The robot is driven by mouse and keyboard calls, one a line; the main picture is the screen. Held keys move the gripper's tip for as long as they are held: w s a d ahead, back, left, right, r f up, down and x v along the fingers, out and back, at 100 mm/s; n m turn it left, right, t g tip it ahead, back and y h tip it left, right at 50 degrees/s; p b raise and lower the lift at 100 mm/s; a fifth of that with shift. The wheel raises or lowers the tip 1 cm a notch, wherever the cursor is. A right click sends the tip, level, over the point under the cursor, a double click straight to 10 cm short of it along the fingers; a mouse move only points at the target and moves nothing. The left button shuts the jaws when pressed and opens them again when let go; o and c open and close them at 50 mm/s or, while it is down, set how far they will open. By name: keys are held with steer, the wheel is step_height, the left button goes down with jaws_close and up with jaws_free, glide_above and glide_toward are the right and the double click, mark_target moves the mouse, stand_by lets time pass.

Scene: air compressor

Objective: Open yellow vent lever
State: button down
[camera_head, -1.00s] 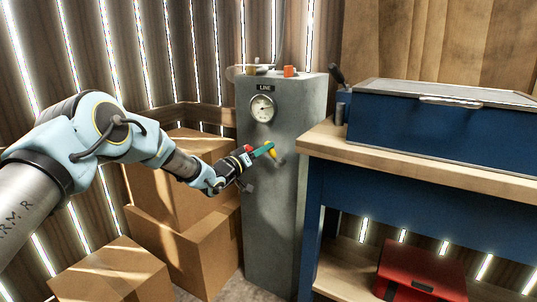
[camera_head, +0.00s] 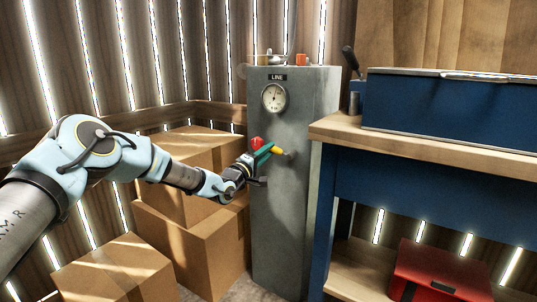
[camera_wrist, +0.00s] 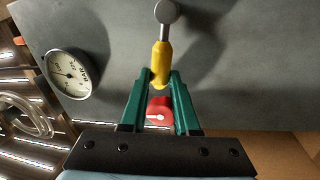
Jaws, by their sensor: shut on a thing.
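The yellow vent lever (camera_wrist: 161,62) is on the front of the grey cabinet (camera_head: 283,215), with a grey metal stem and round end beyond it in the wrist view. In the head view the yellow lever (camera_head: 277,151) shows just right of my gripper (camera_head: 268,150). My gripper (camera_wrist: 162,84) has green fingers, shut on the lower end of the yellow grip. A red knob or handle (camera_wrist: 159,112) shows between the fingers in the wrist view, and above the gripper in the head view (camera_head: 257,142).
A round gauge (camera_head: 274,98) under a LINE label is on the cabinet above the lever. A blue workbench (camera_head: 430,195) with a wooden top stands close on the right. Cardboard boxes (camera_head: 200,245) fill the left. A red toolbox (camera_head: 440,272) sits on the low shelf.

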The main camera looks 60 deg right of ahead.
steer(key=shift+f+n, duration=0.3)
steer(key=shift+n, duration=0.1)
steer(key=c, duration=0.7)
jaws_free()
steer(key=shift+o, duration=0.2)
steer(key=v, duration=1)
steer(key=shift+a, duration=0.4)
steer(key=shift+f, duration=0.1)
